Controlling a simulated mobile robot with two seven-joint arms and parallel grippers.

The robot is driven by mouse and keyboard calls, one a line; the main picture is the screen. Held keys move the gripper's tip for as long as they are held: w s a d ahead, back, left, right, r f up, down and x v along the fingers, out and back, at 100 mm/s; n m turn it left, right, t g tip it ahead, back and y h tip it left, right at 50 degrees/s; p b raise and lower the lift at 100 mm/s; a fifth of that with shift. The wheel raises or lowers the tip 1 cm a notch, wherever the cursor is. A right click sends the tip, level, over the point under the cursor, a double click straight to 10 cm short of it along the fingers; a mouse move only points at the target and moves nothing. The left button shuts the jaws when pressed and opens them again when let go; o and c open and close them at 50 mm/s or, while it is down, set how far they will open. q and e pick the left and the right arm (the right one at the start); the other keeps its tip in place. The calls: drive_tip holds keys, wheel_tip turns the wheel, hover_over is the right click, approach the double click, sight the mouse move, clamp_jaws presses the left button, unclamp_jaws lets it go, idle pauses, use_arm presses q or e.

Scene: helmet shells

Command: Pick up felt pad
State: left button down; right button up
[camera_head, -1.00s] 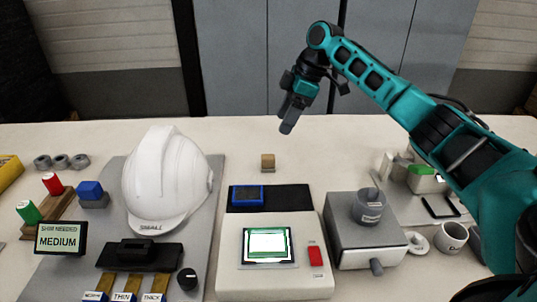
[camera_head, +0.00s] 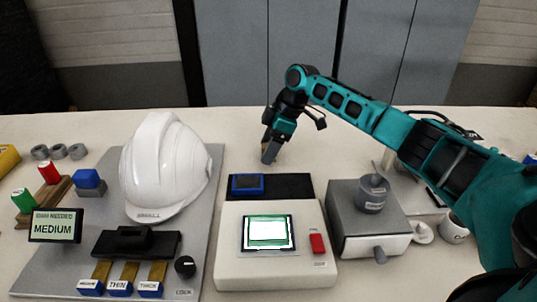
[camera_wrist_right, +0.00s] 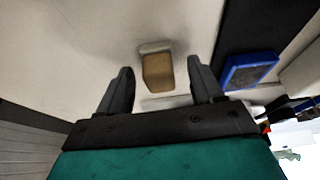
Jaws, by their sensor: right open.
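A small tan block with a paler edge, possibly the felt pad, lies on the table; in the right wrist view the block (camera_wrist_right: 158,73) shows between my two fingers, with a gap on each side. In the head view it is mostly hidden behind my right gripper (camera_head: 268,155). That gripper is open, pointing down at the block behind the black mat, and holds nothing. A blue-framed pad with a dark top (camera_head: 247,184) lies on the black mat (camera_head: 290,186); it also shows right of my fingers in the wrist view (camera_wrist_right: 250,70). My left gripper is not in view.
A white helmet shell (camera_head: 160,170) stands on a grey board at left. A white device with a lit screen (camera_head: 268,232) is in front of the mat. A grey box (camera_head: 365,230) with a cup on it stands right. The table behind the mat is mostly clear.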

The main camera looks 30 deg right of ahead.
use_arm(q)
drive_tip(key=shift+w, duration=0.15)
use_arm(e)
drive_tip(key=shift+f, duration=0.2)
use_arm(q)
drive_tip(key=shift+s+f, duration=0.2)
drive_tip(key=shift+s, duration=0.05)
use_arm(e)
drive_tip(key=c, duration=1.1)
